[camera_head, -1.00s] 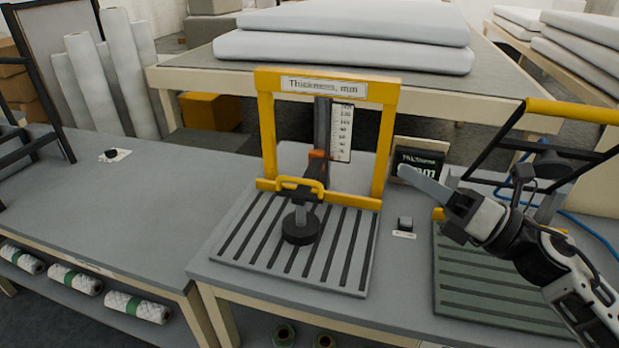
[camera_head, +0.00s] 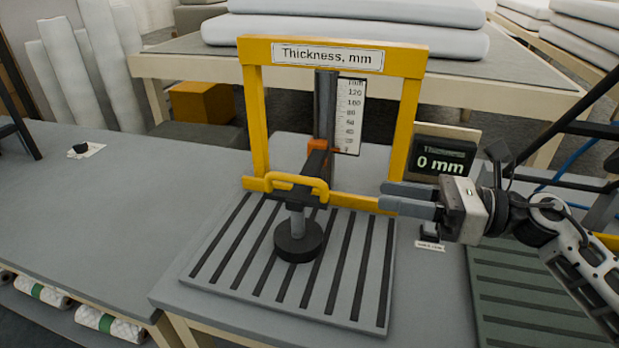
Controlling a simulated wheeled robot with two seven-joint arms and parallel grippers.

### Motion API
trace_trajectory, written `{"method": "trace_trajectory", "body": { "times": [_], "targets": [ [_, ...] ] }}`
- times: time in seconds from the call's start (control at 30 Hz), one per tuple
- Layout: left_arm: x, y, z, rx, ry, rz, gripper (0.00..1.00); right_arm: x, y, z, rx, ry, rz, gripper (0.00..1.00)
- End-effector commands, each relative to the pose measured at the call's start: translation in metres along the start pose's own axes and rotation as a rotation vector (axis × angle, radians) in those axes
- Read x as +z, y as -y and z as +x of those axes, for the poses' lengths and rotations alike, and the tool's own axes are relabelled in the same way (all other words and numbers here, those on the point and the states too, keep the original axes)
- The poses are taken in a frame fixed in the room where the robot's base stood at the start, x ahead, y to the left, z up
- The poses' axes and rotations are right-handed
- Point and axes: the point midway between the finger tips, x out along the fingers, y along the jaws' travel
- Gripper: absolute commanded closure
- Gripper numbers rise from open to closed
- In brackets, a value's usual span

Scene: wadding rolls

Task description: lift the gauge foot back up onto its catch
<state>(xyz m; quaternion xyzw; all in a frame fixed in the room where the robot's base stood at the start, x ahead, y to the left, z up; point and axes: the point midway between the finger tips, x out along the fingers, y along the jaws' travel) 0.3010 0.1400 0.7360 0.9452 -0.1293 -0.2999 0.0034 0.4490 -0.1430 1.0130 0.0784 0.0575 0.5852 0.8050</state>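The thickness gauge has a yellow frame (camera_head: 405,125) labelled "Thickness, mm". Its black round foot (camera_head: 299,241) is down on the slotted grey plate (camera_head: 350,290). A yellow handle (camera_head: 283,181) sits above the foot on a dark arm, and an orange piece (camera_head: 318,146) is on the dark post (camera_head: 325,105) beside the white scale. I cannot make out the catch. My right gripper (camera_head: 382,196) is to the right of the handle, at the frame's right post, with its fingers apart, pointing left and empty. My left gripper is not in view.
A display (camera_head: 443,158) reading 0 mm stands behind my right gripper. A small black item (camera_head: 430,232) on a white label lies below the gripper. A green slotted plate (camera_head: 510,290) is at right. The grey table (camera_head: 90,215) is mostly clear at left.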

Motion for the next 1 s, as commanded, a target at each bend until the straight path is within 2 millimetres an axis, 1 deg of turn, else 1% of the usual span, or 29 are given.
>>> {"method": "trace_trajectory", "body": {
  "times": [0.03, 0.23, 0.4, 0.5, 0.6, 0.7, 0.83, 1.0],
  "targets": [
    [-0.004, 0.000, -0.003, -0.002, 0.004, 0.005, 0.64, 0.005, -0.001, 0.011, 0.003, 0.004, 0.001, 0.67],
    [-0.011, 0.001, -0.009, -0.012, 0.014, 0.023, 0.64, 0.006, -0.002, 0.056, 0.004, 0.004, 0.000, 0.67],
    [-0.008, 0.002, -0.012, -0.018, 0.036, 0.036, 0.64, 0.005, -0.001, 0.092, 0.002, 0.005, 0.003, 0.67],
    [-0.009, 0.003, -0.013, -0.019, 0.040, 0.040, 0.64, 0.004, -0.001, 0.108, 0.002, 0.003, 0.001, 0.67],
    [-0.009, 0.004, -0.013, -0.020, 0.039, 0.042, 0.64, 0.003, 0.000, 0.121, 0.000, 0.003, 0.003, 0.67],
    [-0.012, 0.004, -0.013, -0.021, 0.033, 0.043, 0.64, 0.002, 0.000, 0.128, -0.001, 0.002, 0.000, 0.67],
    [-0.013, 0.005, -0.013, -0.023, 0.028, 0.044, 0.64, 0.001, 0.000, 0.132, 0.000, 0.001, 0.000, 0.67],
    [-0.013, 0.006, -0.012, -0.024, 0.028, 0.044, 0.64, 0.001, 0.000, 0.132, 0.000, 0.001, 0.001, 0.67]
  ]
}}
